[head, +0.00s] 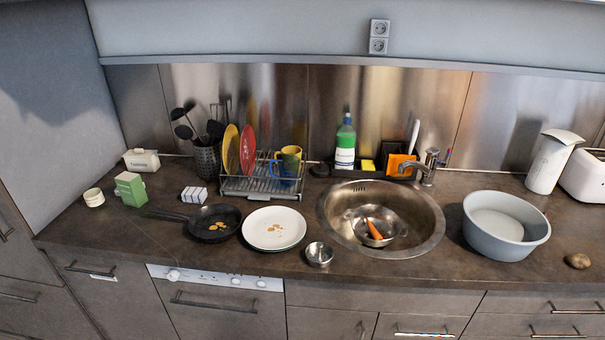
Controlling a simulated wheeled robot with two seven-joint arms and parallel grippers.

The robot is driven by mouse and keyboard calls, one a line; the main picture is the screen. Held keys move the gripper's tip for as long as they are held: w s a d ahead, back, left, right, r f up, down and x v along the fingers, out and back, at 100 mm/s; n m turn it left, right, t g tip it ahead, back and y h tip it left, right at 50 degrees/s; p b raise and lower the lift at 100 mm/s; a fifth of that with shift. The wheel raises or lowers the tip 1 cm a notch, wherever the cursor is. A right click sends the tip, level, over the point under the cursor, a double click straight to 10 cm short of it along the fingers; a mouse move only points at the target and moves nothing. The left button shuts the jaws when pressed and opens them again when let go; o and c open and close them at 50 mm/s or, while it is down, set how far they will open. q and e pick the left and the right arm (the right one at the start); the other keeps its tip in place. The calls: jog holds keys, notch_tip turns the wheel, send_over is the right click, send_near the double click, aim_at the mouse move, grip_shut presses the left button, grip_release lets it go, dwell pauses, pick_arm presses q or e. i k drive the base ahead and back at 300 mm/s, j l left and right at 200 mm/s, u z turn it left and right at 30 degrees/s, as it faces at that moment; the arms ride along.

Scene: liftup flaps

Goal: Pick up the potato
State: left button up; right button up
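A small brown potato (578,261) lies on the dark countertop (420,272) at the far right, near the front edge. It is to the right of a large grey-blue basin and apart from it. Neither of my grippers shows in the head view, and nothing is touching the potato except the counter.
The grey-blue basin (535,235) stands left of the potato. A white pitcher (546,165) and a white toaster (585,177) stand behind it. The sink (436,236) holds a bowl with a carrot (374,229). Drawers (550,312) lie below the counter edge. Counter around the potato is clear.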

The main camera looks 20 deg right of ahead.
aim_at(577, 261)
jog(key=z, duration=2.35)
